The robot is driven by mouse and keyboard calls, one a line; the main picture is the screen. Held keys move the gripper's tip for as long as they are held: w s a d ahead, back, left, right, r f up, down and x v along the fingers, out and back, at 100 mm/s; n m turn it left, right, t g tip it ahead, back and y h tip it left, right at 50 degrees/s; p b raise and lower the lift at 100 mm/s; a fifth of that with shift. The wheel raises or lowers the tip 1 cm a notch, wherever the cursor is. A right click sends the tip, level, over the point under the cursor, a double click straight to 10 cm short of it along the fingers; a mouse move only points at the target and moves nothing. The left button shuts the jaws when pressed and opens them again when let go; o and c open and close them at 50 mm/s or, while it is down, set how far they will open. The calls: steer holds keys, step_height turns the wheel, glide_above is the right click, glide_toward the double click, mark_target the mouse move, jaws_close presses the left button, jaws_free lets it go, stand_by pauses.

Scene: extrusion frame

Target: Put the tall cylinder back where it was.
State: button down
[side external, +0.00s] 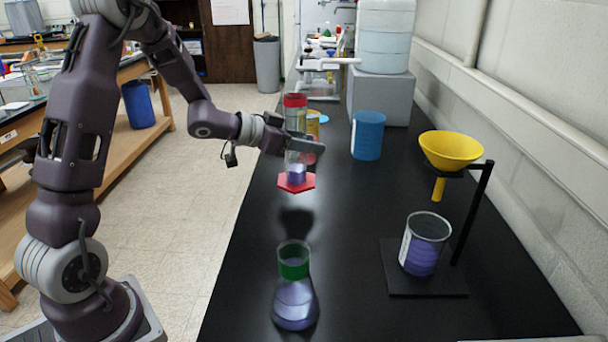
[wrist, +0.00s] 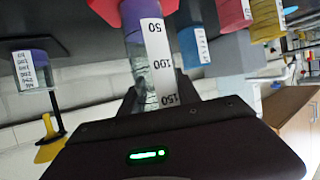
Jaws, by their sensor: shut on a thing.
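The tall cylinder (side external: 297,172) is clear, with a red hexagonal base, a red band near its top and purple liquid at the bottom.
A flask (side external: 295,302) with a green collar stands in front on the black bench (side external: 350,235). At right are a purple-filled beaker (side external: 427,245) and a yellow funnel (side external: 450,150) on a stand. A blue container (side external: 367,136) stands behind. The bench between flask and beaker is clear.

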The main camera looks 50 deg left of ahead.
mark_target(307, 176)
step_height(307, 176, down, 5)
steer(key=shift+r, duration=0.1)
steer(key=shift+f, duration=0.2)
steer(key=c, duration=0.9)
jaws_free()
steer(key=shift+o, duration=0.2)
steer(key=shift+r, duration=0.1)
steer(key=shift+s+a+r, duration=0.1)
steer(key=shift+s+r, duration=0.1)
steer(key=shift+s, duration=0.1)
steer(key=s+a+r+n+y, duration=0.1)
steer(key=s+a+r+y, duration=0.35)
steer(key=s+r, duration=0.5)
steer(key=s+d+n+g, duration=0.1)
steer(key=s+d+g, duration=0.2)
steer(key=s+d, duration=0.5)
steer(key=s+d+n+g+h, duration=0.1)
steer(key=s+d+g, duration=0.3)
steer(key=s, duration=1.2)
steer(key=d+r, duration=0.1)
steer(key=d, duration=0.3)
